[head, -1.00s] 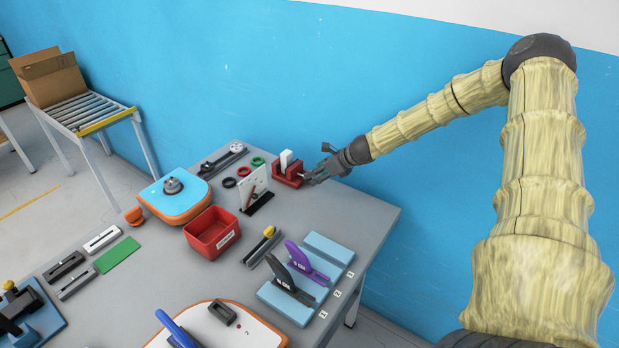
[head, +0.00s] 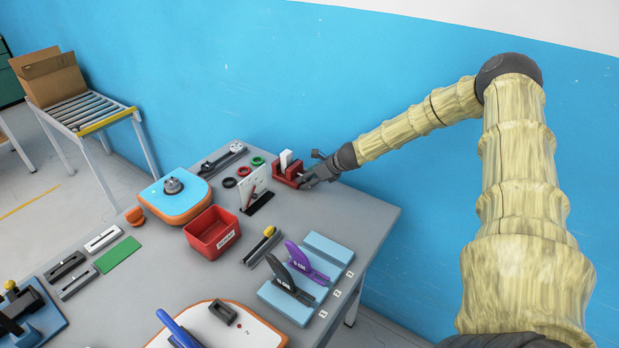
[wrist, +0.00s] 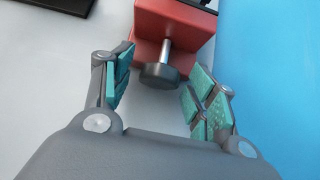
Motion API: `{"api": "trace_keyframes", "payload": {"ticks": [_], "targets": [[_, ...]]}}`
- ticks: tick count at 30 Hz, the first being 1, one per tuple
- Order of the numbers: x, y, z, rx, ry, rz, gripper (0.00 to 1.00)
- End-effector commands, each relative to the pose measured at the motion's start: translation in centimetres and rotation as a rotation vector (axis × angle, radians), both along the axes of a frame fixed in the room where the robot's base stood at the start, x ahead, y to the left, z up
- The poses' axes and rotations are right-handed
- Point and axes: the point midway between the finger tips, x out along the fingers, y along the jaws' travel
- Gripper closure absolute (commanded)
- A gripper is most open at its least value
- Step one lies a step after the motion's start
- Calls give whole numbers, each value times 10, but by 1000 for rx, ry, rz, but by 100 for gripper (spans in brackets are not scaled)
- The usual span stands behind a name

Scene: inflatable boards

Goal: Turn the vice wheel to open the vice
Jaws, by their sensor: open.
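The red vice (head: 287,175) stands near the back edge of the grey table, with a white piece (head: 286,160) upright in it. In the wrist view the red vice body (wrist: 175,30) is at the top. A metal screw runs from it to the dark round vice wheel (wrist: 160,76). My gripper (wrist: 162,98) is open, with one teal-padded finger on each side of the wheel. Gaps show between the pads and the wheel. In the head view my gripper (head: 308,180) is just right of the vice and hides the wheel.
A white panel on a black base (head: 259,203) stands left of the vice, near green, red and black rings (head: 243,171). A red bin (head: 212,232) and light-blue blocks (head: 328,249) are nearer. The blue wall (head: 400,110) rises close behind the vice.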

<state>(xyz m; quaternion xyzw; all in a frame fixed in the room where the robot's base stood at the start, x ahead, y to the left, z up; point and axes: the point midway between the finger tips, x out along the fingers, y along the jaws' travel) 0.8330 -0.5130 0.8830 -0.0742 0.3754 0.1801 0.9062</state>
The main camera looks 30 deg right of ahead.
Motion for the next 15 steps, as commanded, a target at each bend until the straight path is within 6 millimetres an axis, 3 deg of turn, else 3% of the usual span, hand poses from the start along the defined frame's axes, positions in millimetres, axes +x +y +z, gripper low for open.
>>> {"api": "trace_keyframes", "payload": {"ticks": [7, 14, 15], "targets": [[0, 0, 0, 0, 0, 0, 44], [0, 0, 0, 0, 0, 0, 86], [0, 0, 0, 0, 0, 0, 88]]}}
